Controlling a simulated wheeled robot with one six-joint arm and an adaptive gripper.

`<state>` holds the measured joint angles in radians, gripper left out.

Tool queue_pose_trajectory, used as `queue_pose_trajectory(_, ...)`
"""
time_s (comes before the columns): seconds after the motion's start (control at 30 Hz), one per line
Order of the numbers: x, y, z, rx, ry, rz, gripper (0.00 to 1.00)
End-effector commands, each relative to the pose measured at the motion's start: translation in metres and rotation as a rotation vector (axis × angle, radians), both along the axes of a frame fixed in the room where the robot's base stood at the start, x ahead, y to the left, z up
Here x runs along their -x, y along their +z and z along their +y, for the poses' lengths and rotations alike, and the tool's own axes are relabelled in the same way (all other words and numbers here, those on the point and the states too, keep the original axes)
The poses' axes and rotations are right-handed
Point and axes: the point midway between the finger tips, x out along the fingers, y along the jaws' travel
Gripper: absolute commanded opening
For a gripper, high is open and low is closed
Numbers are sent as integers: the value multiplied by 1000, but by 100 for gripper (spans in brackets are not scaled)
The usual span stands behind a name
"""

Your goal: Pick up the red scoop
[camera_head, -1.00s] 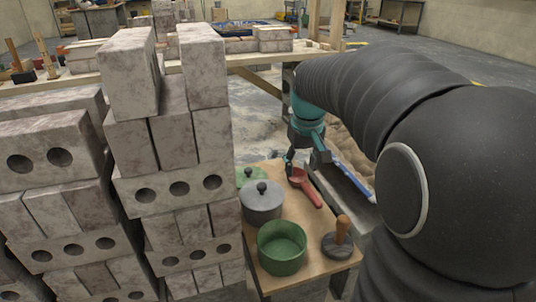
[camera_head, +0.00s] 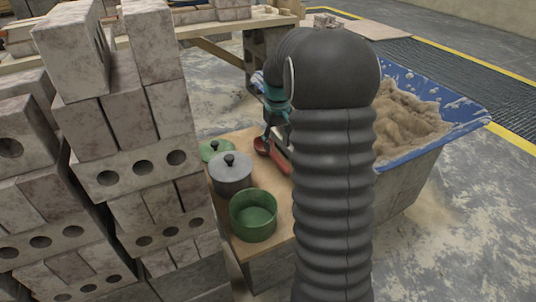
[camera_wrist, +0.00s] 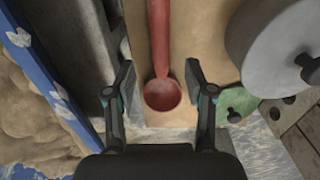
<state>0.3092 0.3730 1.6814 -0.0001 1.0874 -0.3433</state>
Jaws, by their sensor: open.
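The red scoop (camera_head: 277,157) lies on the small wooden table (camera_head: 240,247), partly hidden by my arm in the head view. In the wrist view its round bowl (camera_wrist: 163,96) is between my fingers and its handle runs up to the top edge. My gripper (camera_wrist: 159,76) is open, with one finger on each side of the bowl and a gap on both sides. In the head view my gripper (camera_head: 275,128) is over the scoop's bowl end. I cannot tell how far the fingertips are above the table.
A green pot (camera_head: 254,222), a grey lidded pot (camera_head: 231,178) and a green lid (camera_head: 213,150) share the table. Stacked blocks (camera_head: 128,165) stand close at left. A blue-rimmed tub of sand (camera_head: 440,140) is at right; its sand also shows in the wrist view (camera_wrist: 28,110).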

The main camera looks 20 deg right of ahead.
Motion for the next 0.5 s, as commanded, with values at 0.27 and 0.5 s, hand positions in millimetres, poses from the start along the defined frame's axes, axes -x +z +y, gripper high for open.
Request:
queue_pose_trajectory(0.27,0,-17,0,0,0,0,54)
queue_pose_trajectory(0.5,-1,-46,1,-1,0,3,54)
